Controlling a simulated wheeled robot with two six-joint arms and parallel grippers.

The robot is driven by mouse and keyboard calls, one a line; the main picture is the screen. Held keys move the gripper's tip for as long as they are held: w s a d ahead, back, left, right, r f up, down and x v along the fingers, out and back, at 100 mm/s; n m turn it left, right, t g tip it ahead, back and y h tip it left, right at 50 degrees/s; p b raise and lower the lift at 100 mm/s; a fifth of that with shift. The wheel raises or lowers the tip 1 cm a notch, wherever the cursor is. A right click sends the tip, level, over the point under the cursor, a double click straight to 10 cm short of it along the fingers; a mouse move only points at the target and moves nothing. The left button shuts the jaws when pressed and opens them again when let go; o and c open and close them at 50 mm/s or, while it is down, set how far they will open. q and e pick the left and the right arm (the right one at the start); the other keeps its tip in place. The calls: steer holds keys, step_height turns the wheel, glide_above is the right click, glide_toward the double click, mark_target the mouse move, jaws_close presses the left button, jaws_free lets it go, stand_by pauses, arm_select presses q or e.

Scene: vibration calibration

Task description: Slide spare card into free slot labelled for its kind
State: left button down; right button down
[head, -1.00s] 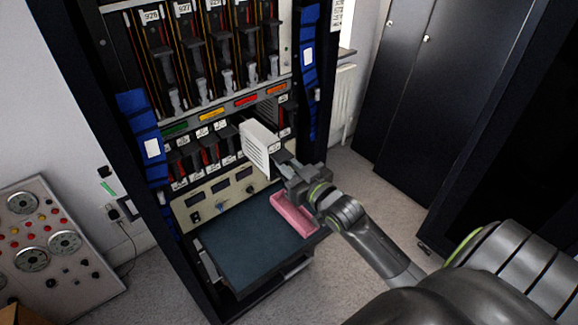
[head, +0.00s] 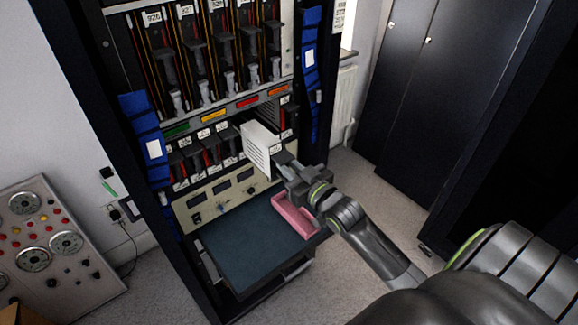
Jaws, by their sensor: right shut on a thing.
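My right gripper (head: 285,168) is shut on the spare card (head: 257,146), a pale, thin box-like module with dark lines on its side. The card is upright at the front of the lower card row (head: 205,152), at its right part, and sticks out towards me. I cannot tell how deep its far edge is in a slot. Coloured label strips run above the row: green (head: 176,131), yellow (head: 213,116), red (head: 247,103) and orange (head: 277,90). The writing on the labels is too small to read. My left gripper is not in view.
A dark shelf (head: 245,250) juts out below, with a pink tray (head: 296,216) at its right. A panel with knobs (head: 222,195) lies between row and shelf. Larger cards (head: 195,65) fill the upper row. Blue cable bundles (head: 145,125) flank the rack.

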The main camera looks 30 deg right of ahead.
mark_target(277, 157)
steer(key=shift+w, duration=0.1)
steer(key=shift+w+a+b, duration=0.2)
steer(key=shift+w+b, duration=0.6)
steer(key=shift+w, duration=1.6)
steer(key=shift+w+a+b, duration=0.15)
steer(key=shift+w+b, duration=0.55)
steer(key=shift+w, duration=1.2)
